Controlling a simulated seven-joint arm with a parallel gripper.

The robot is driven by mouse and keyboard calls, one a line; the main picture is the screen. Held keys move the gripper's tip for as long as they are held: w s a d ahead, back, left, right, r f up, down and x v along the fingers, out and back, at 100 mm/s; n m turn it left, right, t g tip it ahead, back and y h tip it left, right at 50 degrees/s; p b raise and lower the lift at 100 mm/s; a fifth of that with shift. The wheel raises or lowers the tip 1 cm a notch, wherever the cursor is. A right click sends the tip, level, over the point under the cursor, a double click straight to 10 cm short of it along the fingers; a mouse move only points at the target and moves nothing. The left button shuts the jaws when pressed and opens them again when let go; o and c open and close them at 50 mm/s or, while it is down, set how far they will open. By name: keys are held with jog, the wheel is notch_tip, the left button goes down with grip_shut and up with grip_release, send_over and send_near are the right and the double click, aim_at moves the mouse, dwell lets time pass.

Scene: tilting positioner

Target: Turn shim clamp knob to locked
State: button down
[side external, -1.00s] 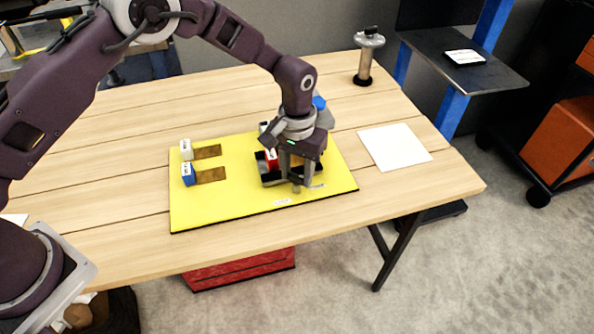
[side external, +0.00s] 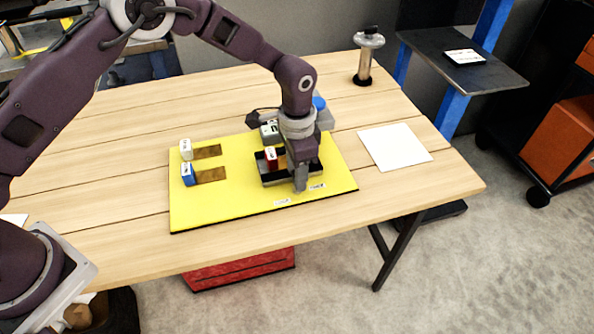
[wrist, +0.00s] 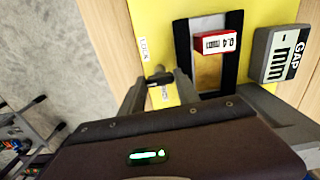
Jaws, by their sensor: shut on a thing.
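The clamp knob (wrist: 159,79) is small and dark and sits between my fingers in the wrist view. My gripper (side external: 300,185) points down at the front edge of the black-walled fixture and is shut on the knob; it also shows in the wrist view (wrist: 161,88). The fingers hide the knob in the side view. A white label that appears to read "LOCK" (wrist: 145,48) lies beside the knob. A red block marked 0.4 (wrist: 215,42) stands in the black-walled fixture (wrist: 182,52). The knob's exact angle is hard to tell.
The fixture is on a yellow board (side external: 240,207). A grey gap block (wrist: 280,55) stands beside it. A white block (side external: 186,149) and a blue block (side external: 188,174) stand at the board's left. A white sheet (side external: 395,147) lies to the right.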

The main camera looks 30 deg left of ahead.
jog(key=shift+m, duration=0.4)
jog(key=c, duration=0.9)
grip_release()
notch_tip(320, 180, up, 7)
jog(key=shift+r, duration=0.1)
